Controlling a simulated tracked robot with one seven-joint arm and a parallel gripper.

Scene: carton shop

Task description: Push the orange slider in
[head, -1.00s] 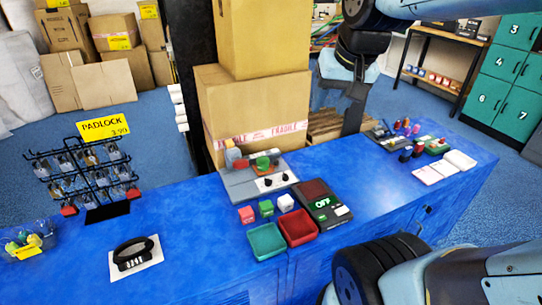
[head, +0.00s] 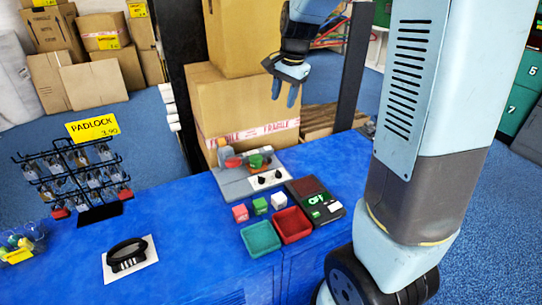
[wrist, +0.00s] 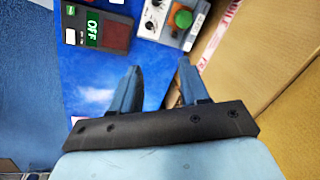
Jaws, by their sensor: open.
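A grey control panel device (head: 236,188) stands on the blue counter, against the large cartons. At its back left are a small orange piece (head: 224,143) and a red part (head: 234,162); I cannot tell exactly which is the slider or how far out it sits. A green knob (head: 256,161) is to their right, and a white plate with two black knobs (head: 270,178) is in front. My gripper (head: 283,93) is open and empty, pointing down, above and behind the device's right side.
A box with an OFF display (head: 314,199), small cubes (head: 260,206), a red tray (head: 291,226) and a green tray (head: 260,238) are in front. Cartons (head: 245,110) stand close behind. A padlock rack (head: 78,180) is at left. My arm hides the counter's right side.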

